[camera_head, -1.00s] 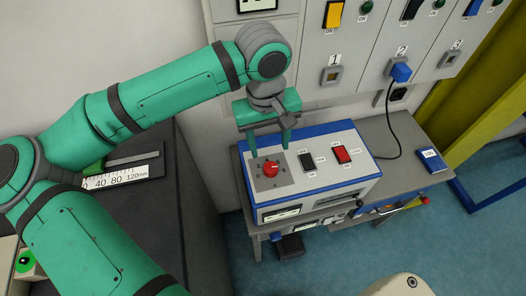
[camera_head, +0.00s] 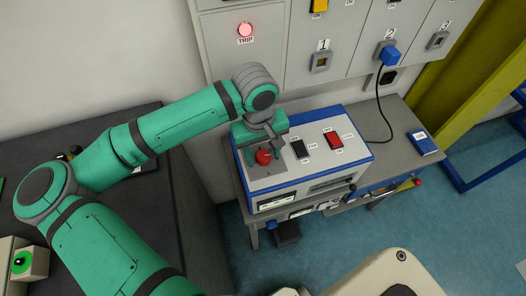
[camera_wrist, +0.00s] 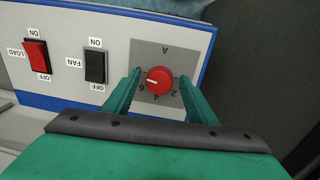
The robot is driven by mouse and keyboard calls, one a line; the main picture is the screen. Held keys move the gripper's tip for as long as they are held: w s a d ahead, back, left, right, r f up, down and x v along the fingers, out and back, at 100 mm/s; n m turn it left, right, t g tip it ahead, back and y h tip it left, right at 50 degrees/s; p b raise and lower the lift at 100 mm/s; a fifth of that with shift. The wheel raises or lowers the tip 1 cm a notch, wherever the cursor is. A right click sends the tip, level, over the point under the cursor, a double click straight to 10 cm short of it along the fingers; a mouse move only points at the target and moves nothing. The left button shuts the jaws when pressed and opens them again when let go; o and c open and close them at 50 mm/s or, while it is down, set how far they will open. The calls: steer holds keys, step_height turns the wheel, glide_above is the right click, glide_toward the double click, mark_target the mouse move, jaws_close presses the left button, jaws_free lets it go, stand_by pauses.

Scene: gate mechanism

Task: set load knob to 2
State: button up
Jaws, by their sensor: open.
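The red load knob (camera_head: 263,157) sits on a grey dial plate on the white and blue box (camera_head: 313,178). In the wrist view the knob (camera_wrist: 159,79) shows a white pointer line aimed left, close to the 6 side of the dial. The figures 2, 4 and 6 show on the plate (camera_wrist: 150,52). My gripper (camera_wrist: 160,76) is open, with one green finger on each side of the knob. A gap shows between each finger and the knob. In the head view my gripper (camera_head: 264,148) is over the knob and partly hides the plate.
A black fan switch (camera_wrist: 95,66) and a red load switch (camera_wrist: 36,54) are beside the dial. A blue plug (camera_head: 390,55) with a black cable is in socket 2. The TRIP lamp (camera_head: 245,30) glows red.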

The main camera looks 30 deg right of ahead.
steer(key=c, duration=1.1)
steer(key=shift+o, duration=0.2)
